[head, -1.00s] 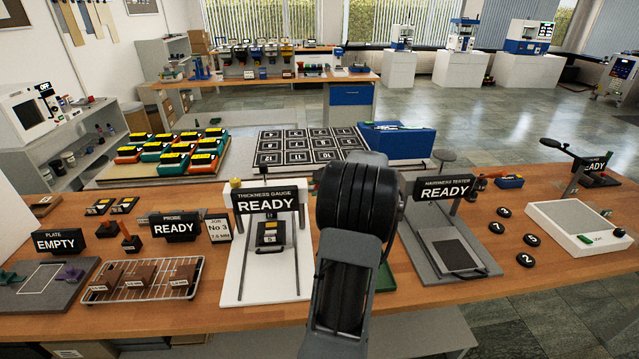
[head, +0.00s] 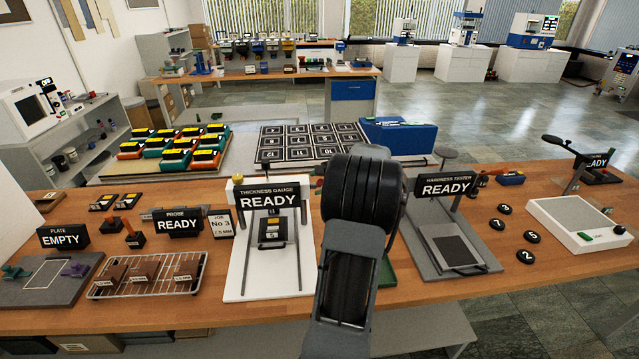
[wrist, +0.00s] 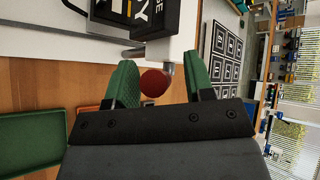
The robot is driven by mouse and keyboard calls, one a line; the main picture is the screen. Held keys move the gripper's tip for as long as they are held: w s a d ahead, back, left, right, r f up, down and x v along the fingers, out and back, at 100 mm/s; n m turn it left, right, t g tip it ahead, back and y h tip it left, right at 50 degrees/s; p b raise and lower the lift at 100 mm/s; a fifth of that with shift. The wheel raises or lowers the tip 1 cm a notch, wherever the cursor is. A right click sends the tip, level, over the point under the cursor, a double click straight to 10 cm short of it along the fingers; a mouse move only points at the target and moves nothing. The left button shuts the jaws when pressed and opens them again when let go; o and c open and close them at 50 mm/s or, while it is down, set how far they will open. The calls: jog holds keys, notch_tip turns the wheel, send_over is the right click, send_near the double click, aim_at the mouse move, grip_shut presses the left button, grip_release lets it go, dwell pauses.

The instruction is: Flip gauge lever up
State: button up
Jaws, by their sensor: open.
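The thickness gauge (head: 289,270) stands on the bench, a white stand with a black READY display (head: 268,200). A small block marked 5 sits on it. In the wrist view a round red knob (wrist: 155,82), seemingly the gauge lever's end, lies between the green fingers of my gripper (wrist: 158,62). The fingers are open, with a clear gap on the knob's right; it lies nearer the left finger. Whether it touches that finger I cannot tell. The lever's shaft is not clear. In the head view my arm hides the gripper and the knob.
The hardness tester (head: 445,235) stands right of my arm. A wire rack (head: 147,275) with brown blocks lies left of the gauge. A green tray (wrist: 32,142) shows at lower left in the wrist view. Bare wood lies along the bench front.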

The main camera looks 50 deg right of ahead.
jog(key=b+v, duration=0.2)
jog(key=v, duration=1.1)
jog(key=shift+s+d+r, duration=0.15)
jog(key=shift+s+r, duration=0.05)
jog(key=shift+s, duration=0.15)
